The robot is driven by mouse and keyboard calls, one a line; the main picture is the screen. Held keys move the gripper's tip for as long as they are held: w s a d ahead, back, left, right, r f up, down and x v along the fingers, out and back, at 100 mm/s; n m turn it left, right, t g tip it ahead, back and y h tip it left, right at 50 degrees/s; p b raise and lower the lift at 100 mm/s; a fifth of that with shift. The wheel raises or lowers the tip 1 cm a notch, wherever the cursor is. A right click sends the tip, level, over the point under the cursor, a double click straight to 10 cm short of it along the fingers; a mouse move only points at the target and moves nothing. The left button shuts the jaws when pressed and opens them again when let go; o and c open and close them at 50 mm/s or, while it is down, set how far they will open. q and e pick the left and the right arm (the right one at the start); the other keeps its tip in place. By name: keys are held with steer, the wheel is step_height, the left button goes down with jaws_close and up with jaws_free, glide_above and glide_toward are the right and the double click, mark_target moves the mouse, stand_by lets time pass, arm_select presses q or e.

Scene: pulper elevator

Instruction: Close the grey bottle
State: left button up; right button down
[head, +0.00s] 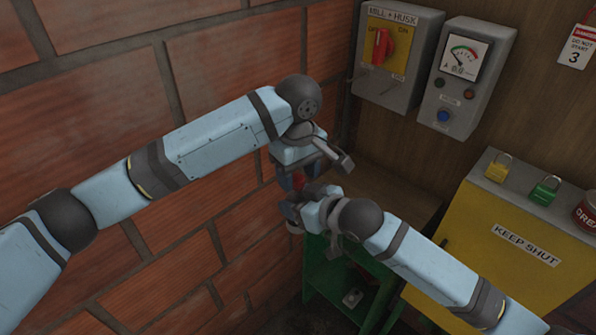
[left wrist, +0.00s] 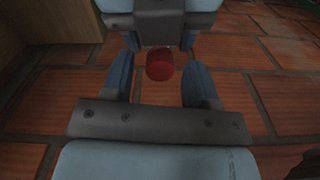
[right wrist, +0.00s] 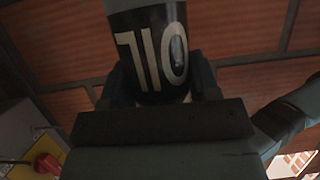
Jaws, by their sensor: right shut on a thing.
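My right gripper (right wrist: 160,85) is shut on the grey bottle (right wrist: 145,5), which has a black label reading OIL, upside down in the right wrist view. In the head view the arms mostly hide the bottle. A red cap (left wrist: 160,66) shows between the fingers of my left gripper (left wrist: 165,80), with gaps on both sides of it. The left gripper is open and its fingers do not appear to touch the cap. In the head view a bit of red (head: 299,179) shows between the two grippers. I cannot tell whether the cap sits on the bottle.
A brick wall (head: 110,110) stands close at the left. A green stand (head: 325,272) is below the grippers. At the right are a yellow cabinet (head: 490,270) with padlocks on top, a switch box (head: 388,88) and a gauge box (head: 462,90).

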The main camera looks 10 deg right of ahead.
arm_select(q)
steer(key=shift+r, duration=0.1)
steer(key=shift+r, duration=2.2)
steer(key=shift+c, duration=0.4)
steer(key=shift+r+n, duration=0.9)
steer(key=shift+r, duration=0.7)
steer(key=shift+f, duration=0.1)
steer(key=shift+f, duration=3.95)
steer(key=shift+c, duration=0.3)
